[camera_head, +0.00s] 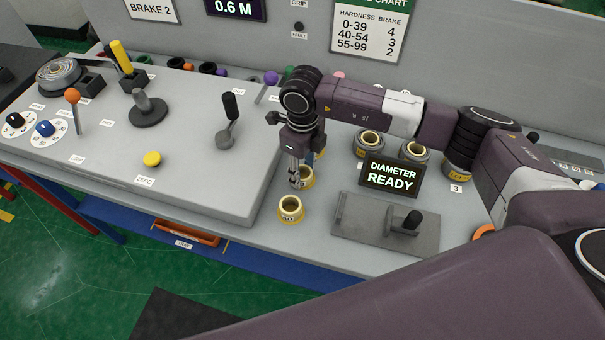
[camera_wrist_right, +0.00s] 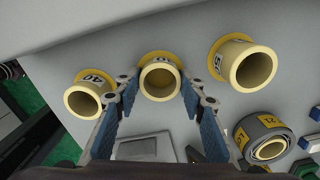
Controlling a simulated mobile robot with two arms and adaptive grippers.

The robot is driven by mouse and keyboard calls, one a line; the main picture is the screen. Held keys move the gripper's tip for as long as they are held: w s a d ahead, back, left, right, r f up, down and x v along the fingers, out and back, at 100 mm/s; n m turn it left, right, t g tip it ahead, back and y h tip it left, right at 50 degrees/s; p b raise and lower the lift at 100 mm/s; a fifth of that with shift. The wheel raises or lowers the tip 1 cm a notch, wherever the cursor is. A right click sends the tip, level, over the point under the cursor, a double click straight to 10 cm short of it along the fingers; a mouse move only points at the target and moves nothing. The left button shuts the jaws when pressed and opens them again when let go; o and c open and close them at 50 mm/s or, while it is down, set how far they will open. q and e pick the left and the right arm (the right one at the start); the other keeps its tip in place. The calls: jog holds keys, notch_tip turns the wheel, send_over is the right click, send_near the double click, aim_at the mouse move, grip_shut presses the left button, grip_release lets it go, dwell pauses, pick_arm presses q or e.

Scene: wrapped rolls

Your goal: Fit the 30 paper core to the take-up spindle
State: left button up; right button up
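Several pale yellow paper cores stand on the bench. In the right wrist view the middle core (camera_wrist_right: 160,80) sits between my fingers; its tag is partly cut off and may read 30. The core marked 40 (camera_wrist_right: 85,97) stands to its left, and a core that seems marked 50 (camera_wrist_right: 250,67) to its right. In the head view the 40 core (camera_head: 290,209) stands in front of my right gripper (camera_head: 297,183). My right gripper points down, open, its fingertips (camera_wrist_right: 162,92) either side of the middle core. A grey post on a dark disc (camera_head: 148,108) may be the take-up spindle.
Rolls (camera_head: 370,140) stand behind the DIAMETER READY display (camera_head: 391,176). A grey plate with a black knob (camera_head: 385,222) lies in front. The console carries a black lever (camera_head: 230,112), an orange-knobbed lever (camera_head: 73,100) and a yellow button (camera_head: 152,159).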

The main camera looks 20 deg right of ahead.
jog(key=c, duration=0.4)
jog(key=shift+c, duration=0.2)
